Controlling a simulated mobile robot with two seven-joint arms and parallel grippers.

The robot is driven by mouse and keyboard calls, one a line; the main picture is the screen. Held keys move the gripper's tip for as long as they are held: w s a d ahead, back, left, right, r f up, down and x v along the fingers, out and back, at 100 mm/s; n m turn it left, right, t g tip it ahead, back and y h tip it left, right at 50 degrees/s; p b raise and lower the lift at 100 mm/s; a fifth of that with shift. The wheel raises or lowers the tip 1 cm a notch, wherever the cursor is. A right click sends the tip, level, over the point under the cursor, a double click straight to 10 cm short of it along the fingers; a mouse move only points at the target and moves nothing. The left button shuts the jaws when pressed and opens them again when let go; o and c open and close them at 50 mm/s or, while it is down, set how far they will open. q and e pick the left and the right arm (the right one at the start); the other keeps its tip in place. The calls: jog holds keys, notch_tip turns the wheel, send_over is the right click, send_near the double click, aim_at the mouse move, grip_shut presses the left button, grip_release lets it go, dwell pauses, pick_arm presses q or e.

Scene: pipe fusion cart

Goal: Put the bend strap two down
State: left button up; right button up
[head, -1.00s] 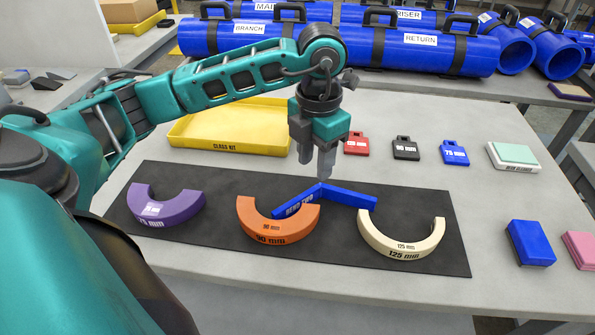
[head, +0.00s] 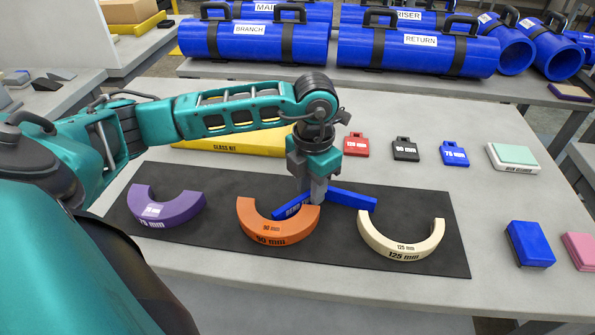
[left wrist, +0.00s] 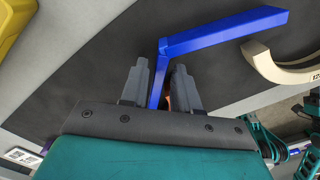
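The blue bend strap two (head: 352,200), an angled piece with a label on one leg, lies on the black mat (head: 420,260) between the orange 90 mm half ring (head: 272,232) and the cream 125 mm half ring (head: 405,247). My left gripper (head: 318,200) points down over the strap's bend and hides part of it. In the left wrist view, the fingers of the left gripper (left wrist: 160,85) stand apart, one on each side of one leg of the strap (left wrist: 225,33), with a small gap showing.
A purple half ring (head: 165,208) lies at the mat's left. Behind stand the yellow tray (head: 230,147) and red, black and blue tags (head: 405,149). Blue and pink blocks (head: 530,243) lie at right.

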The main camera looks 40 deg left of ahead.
pick_arm(q)
grip_shut()
dwell(0.3)
